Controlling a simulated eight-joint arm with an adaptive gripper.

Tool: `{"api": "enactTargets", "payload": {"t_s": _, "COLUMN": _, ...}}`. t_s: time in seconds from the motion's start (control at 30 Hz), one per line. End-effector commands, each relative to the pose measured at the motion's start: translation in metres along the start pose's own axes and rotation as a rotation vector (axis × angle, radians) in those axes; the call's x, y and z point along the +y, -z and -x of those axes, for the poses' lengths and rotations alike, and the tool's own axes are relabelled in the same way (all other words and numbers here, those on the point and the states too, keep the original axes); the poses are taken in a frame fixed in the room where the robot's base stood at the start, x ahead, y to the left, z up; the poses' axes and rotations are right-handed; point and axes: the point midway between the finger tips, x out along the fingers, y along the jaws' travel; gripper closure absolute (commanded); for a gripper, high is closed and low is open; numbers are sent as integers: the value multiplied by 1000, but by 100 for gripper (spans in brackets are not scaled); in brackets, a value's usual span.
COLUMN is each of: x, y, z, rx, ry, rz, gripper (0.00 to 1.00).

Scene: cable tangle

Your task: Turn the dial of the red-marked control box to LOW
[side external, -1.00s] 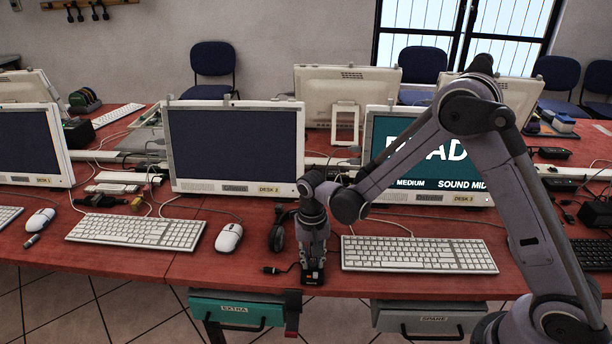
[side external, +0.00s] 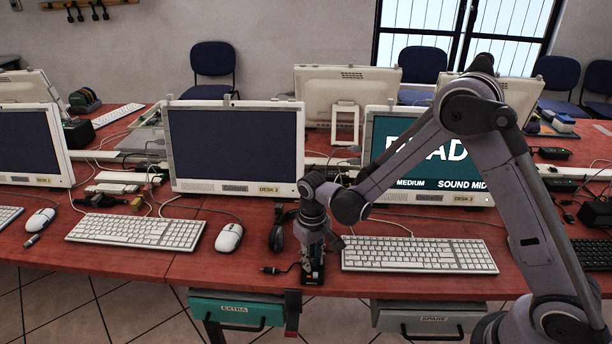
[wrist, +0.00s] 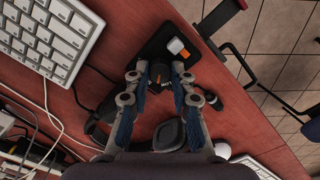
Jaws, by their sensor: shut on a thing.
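The black control box (wrist: 160,38) lies near the table's front edge. It has an orange and white switch (wrist: 178,47) on top. In the side view the box (side external: 313,279) sits under my gripper (side external: 312,262). In the wrist view my gripper (wrist: 160,74) points down with its fingers on both sides of the dark round dial (wrist: 160,70), shut on it. The dial's lettering is partly hidden and too small to read for certain. The screen behind (side external: 420,150) reads "MEDIUM" and "SOUND MID".
A white keyboard (side external: 418,254) lies just right of the box. A white mouse (side external: 229,238) and another keyboard (side external: 137,231) lie to the left. The table edge drops off just in front.

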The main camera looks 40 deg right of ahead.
Motion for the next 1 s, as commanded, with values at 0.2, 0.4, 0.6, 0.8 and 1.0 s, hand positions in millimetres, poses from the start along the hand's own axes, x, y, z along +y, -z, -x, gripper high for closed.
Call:
{"api": "enactTargets", "payload": {"t_s": 0.2, "x": 0, "y": 0, "z": 0, "rx": 5, "ry": 1, "rz": 133, "gripper": 100}}
{"api": "enactTargets", "payload": {"t_s": 0.4, "x": 0, "y": 0, "z": 0, "rx": 8, "ry": 1, "rz": 206, "gripper": 100}}
{"api": "enactTargets", "payload": {"t_s": 0.6, "x": -1, "y": 0, "z": 0, "rx": 8, "ry": 1, "rz": 235, "gripper": 100}}
{"api": "enactTargets", "payload": {"t_s": 0.8, "x": -1, "y": 0, "z": 0, "rx": 8, "ry": 1, "rz": 239, "gripper": 100}}
{"api": "enactTargets", "payload": {"t_s": 1.0, "x": -1, "y": 0, "z": 0, "rx": 8, "ry": 1, "rz": 238, "gripper": 71}}
